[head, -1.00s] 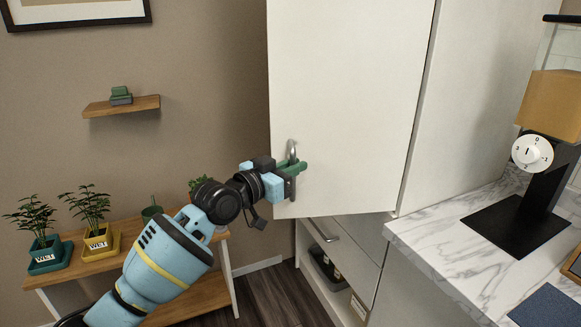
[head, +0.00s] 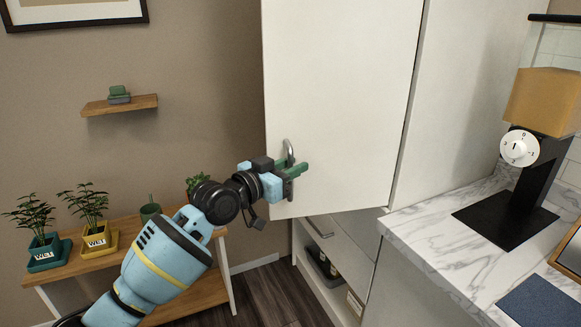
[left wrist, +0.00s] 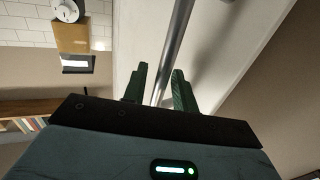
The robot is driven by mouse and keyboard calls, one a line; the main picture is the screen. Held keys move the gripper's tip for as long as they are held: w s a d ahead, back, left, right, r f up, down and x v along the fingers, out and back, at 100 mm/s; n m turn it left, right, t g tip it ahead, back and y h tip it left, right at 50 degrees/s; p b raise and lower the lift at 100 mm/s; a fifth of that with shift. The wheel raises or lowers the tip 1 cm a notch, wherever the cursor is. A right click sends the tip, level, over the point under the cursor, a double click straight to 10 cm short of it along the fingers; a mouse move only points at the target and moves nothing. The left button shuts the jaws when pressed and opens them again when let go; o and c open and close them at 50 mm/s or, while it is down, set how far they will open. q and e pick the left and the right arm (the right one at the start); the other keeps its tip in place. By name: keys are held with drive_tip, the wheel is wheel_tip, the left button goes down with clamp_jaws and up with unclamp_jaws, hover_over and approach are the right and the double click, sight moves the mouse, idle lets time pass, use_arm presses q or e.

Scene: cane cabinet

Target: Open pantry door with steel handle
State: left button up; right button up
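The pantry door (head: 335,100) is a tall white panel. It stands ajar, its free left edge swung out past the cabinet. A vertical steel handle (head: 289,150) sits near its lower left corner. My left gripper (head: 292,171) is at this handle, with green fingers. My right gripper is not in view.
Below the door are a drawer (head: 343,238) and an open lower compartment with a dark bin (head: 325,268). A plant bench (head: 185,298) stands left. Wooden floor shows between.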

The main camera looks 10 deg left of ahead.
use_arm(q)
drive_tip(key=shift+s+a, duration=0.1)
drive_tip(key=shift+a, duration=0.05)
drive_tip(key=v, duration=0.7)
drive_tip(key=shift+s+a, duration=0.15)
drive_tip(key=shift+s, duration=0.1)
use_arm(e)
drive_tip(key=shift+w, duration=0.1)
